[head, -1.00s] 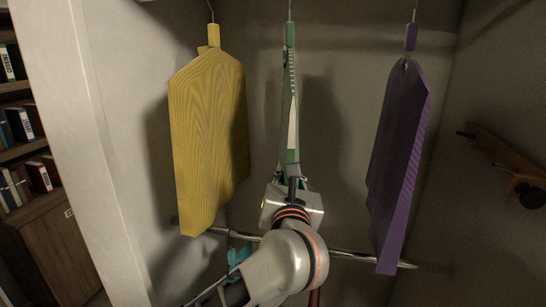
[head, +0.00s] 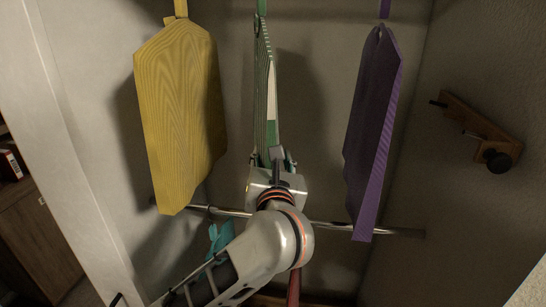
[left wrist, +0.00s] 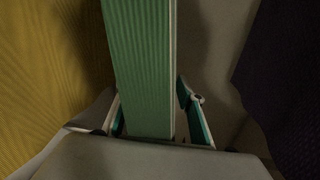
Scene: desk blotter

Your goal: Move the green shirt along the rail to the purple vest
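The green shirt (head: 262,95) hangs edge-on between the yellow garment (head: 180,110) and the purple vest (head: 375,125), with a gap on each side. My left gripper (head: 272,160) is at the shirt's lower end. In the left wrist view the shirt (left wrist: 142,65) stands between the two fingers of my left gripper (left wrist: 158,105). The fingers are spread, and a gap shows beside the right one. Contact at the left finger is hard to tell. The purple vest (left wrist: 285,80) is a dark shape at right there. My right gripper is out of view.
A lower metal rail (head: 335,226) runs behind my left arm, with a teal item (head: 221,238) near it. A wooden wall hook piece (head: 482,130) is on the right wall. Bare back wall shows between shirt and vest. The upper rail is out of view.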

